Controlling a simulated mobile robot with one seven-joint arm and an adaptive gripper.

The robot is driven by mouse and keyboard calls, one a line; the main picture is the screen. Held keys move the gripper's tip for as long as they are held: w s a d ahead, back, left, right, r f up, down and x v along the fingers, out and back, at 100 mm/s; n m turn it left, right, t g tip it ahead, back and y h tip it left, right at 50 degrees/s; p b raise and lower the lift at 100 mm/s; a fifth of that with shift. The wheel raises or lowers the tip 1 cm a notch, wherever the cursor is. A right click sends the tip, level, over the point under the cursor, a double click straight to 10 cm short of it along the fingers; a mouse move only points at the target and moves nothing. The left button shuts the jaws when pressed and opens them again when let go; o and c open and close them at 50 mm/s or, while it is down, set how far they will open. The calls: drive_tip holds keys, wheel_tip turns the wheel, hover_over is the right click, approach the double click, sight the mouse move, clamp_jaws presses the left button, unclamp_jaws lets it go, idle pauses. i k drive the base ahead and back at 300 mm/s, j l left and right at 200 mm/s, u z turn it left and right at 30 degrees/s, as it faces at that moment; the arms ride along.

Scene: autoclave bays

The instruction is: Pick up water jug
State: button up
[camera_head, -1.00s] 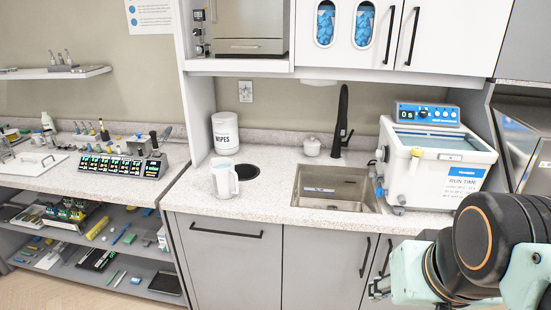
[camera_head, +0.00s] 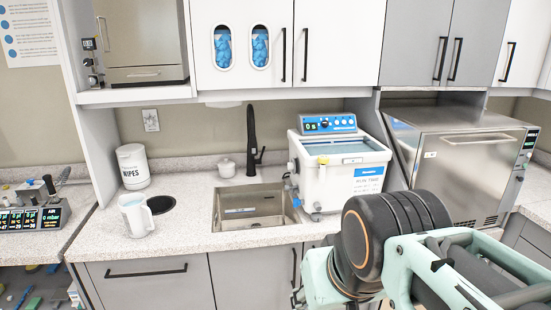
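The water jug (camera_head: 135,216) is a white, translucent pitcher with a handle on its right side. It stands upright on the speckled counter, left of the sink and just in front of a round dark opening in the counter. Nothing touches or covers it. My arm shows large at the lower right, well to the right of the jug. My gripper is hard to make out; its fingers are not clearly visible in this view.
A sink (camera_head: 250,207) with a black faucet (camera_head: 254,140) lies right of the jug. A wipes tub (camera_head: 133,167) stands behind it. An ultrasonic bath (camera_head: 340,172) and a steel autoclave (camera_head: 465,165) stand to the right. Wall cabinets (camera_head: 335,40) overhang the counter.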

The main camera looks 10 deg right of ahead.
sight(137, 216)
drive_tip(key=j+u, duration=0.1)
drive_tip(key=u, duration=0.25)
drive_tip(key=i+u, duration=0.15)
drive_tip(key=u, duration=0.25)
drive_tip(key=i+u, duration=0.1)
drive_tip(key=u, duration=0.25)
drive_tip(key=i+j+u, duration=0.15)
drive_tip(key=i+u, duration=0.35)
drive_tip(key=i, duration=0.55)
drive_tip(key=i+l, duration=0.2)
drive_tip(key=l, duration=0.15)
drive_tip(key=u, duration=0.05)
